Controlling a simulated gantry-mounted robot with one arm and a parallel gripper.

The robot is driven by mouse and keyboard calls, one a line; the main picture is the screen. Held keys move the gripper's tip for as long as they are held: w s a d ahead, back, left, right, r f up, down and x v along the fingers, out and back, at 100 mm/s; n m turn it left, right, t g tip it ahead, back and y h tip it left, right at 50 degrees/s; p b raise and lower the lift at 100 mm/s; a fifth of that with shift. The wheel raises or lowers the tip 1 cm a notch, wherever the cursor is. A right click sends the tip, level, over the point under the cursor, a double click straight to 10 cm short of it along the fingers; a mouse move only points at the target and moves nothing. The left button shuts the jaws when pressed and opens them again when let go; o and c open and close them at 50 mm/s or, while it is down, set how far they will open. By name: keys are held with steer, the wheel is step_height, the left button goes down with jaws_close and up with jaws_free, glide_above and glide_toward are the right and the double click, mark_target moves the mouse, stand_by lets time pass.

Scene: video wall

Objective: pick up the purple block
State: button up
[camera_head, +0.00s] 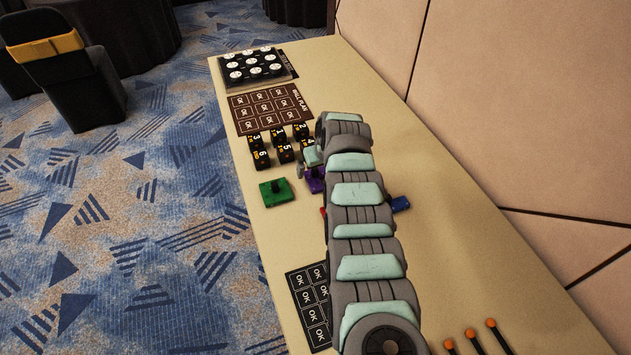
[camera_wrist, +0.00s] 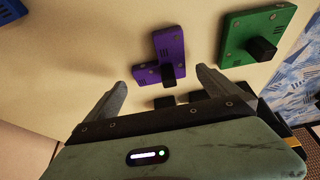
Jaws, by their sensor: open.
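The purple block (camera_wrist: 166,50) is L-shaped with a black knob and lies on the beige table. In the wrist view it is at the upper middle, ahead of and between the lines of my two fingers. My gripper (camera_wrist: 162,80) is open, with nothing held between its fingers. I cannot tell its exact height above the table. In the head view only part of the purple block (camera_head: 314,181) shows, left of my arm, which hides the rest.
A green block (camera_head: 276,192) lies left of the purple one, a blue block (camera_head: 400,204) to the right. Several numbered black blocks (camera_head: 255,141) stand behind, near a brown wall plan board (camera_head: 268,108) and a tray of white discs (camera_head: 232,88). A black OK sheet (camera_head: 312,304) lies in front.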

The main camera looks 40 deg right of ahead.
steer(key=shift+w+f+b, duration=0.15)
steer(key=shift+f+b, duration=0.35)
steer(key=shift+f, duration=0.1)
steer(key=shift+r, duration=0.1)
steer(key=shift+c, duration=0.2)
steer(key=c, duration=1.7)
